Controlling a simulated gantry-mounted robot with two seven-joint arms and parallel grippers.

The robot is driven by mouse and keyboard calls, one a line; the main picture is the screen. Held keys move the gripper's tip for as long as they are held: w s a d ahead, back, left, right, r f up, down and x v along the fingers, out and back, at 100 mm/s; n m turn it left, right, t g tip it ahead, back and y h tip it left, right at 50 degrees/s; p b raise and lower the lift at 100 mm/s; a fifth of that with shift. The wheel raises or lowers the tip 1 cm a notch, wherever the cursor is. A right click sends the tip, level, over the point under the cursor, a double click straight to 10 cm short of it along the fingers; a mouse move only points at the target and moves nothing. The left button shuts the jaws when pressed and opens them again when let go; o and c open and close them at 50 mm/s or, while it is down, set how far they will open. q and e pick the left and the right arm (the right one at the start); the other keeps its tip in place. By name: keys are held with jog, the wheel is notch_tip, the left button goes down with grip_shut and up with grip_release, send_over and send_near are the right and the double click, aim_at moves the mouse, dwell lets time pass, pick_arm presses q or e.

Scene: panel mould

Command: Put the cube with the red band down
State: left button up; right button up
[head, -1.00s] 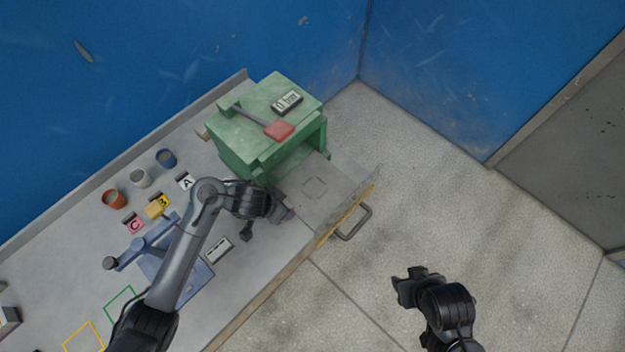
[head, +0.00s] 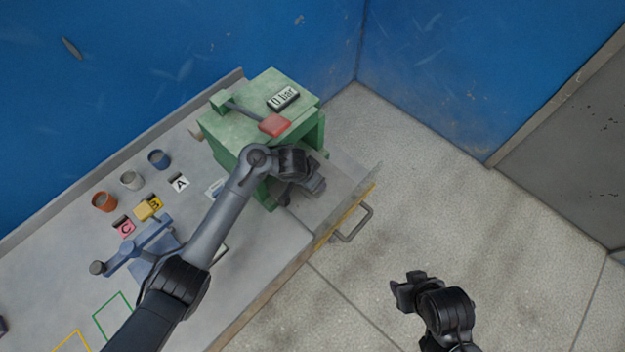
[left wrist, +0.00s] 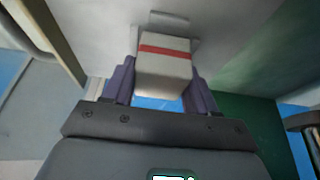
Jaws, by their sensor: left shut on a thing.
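In the left wrist view a pale cube with a red band (left wrist: 165,72) sits between the two fingers of my left gripper (left wrist: 160,85), which is shut on it. In the head view my left gripper (head: 308,186) is over the grey plate (head: 345,180) in front of the green press (head: 232,135). The cube is hidden there by the gripper and arm. I cannot tell whether the cube touches the plate. My right gripper (head: 405,286) is over the floor at the lower right, away from the bench; its jaw opening is unclear.
The press has a red-ended lever (head: 274,124) and a display reading 0 bar (head: 283,98) on top. A handle (head: 354,224) sticks out at the plate's front edge. Cups, letter tags and a blue fixture (head: 150,240) stand left on the bench. The floor at right is clear.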

pick_arm(q)
jog(key=shift+f, duration=0.5)
jog(key=shift+f, duration=0.15)
jog(key=o, duration=1.1)
